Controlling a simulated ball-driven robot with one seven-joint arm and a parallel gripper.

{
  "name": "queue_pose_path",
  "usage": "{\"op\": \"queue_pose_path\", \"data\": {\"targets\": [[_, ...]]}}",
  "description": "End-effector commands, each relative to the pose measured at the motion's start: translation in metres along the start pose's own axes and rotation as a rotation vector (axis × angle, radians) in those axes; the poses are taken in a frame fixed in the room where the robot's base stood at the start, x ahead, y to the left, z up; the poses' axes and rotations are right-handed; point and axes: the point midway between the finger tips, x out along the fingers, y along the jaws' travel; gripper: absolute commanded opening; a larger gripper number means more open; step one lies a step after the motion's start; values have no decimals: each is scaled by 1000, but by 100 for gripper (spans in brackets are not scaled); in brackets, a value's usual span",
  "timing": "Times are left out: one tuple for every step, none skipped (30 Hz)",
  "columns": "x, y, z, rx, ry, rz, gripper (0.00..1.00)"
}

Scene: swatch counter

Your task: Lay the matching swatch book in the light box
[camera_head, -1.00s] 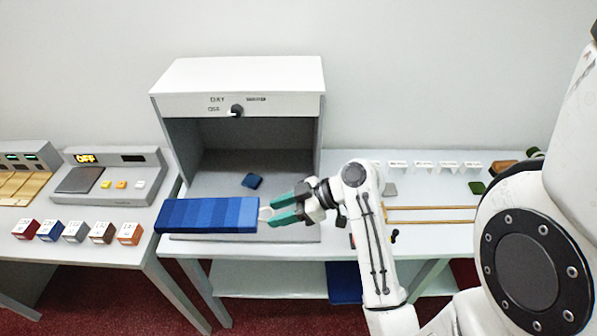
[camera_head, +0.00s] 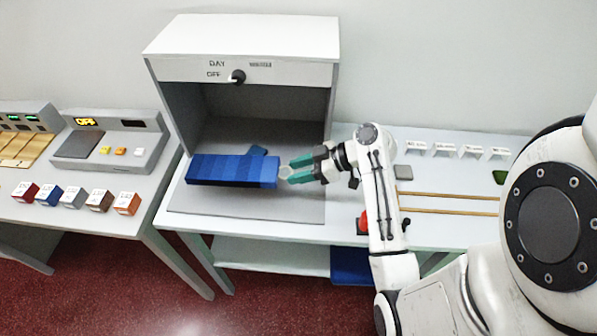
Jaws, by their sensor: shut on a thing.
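A long blue swatch book (camera_head: 232,171), banded in several blues, is held at its right end, where a pale ring shows, by my gripper (camera_head: 290,172). The teal fingers are shut on it. The book lies level across the front of the light box (camera_head: 240,40), over its grey floor (camera_head: 245,207); I cannot tell whether it touches the floor. A small dark blue piece (camera_head: 258,151) is inside the box, partly hidden behind the book.
On the left counter are a device reading OFF (camera_head: 110,140) and several coloured cubes (camera_head: 75,198). To the right, wooden rails (camera_head: 448,204), white label holders (camera_head: 445,149) and a red object (camera_head: 363,222) are on the counter. A blue item (camera_head: 350,266) is on the shelf below.

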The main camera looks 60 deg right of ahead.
Motion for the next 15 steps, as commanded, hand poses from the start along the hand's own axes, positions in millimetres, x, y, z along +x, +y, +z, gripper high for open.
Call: {"op": "queue_pose_path", "data": {"targets": [[4,3,6,-2,1,1,0],[5,4,8,-2,1,0,0],[7,6,11,-2,1,0,0],[8,8,13,-2,1,0,0],[9,9,15,-1,1,1,0],[10,10,18,-1,1,1,0],[12,10,20,-1,1,0,0],[14,9,23,-1,1,-1,0],[16,9,26,-2,1,-2,0],[17,9,28,-2,1,-2,0],[18,9,30,-2,1,-2,0],[20,9,34,-2,1,-1,0],[21,9,36,-2,1,-1,0],[22,9,38,-2,1,-1,0],[24,9,41,-2,1,-1,0]]}}
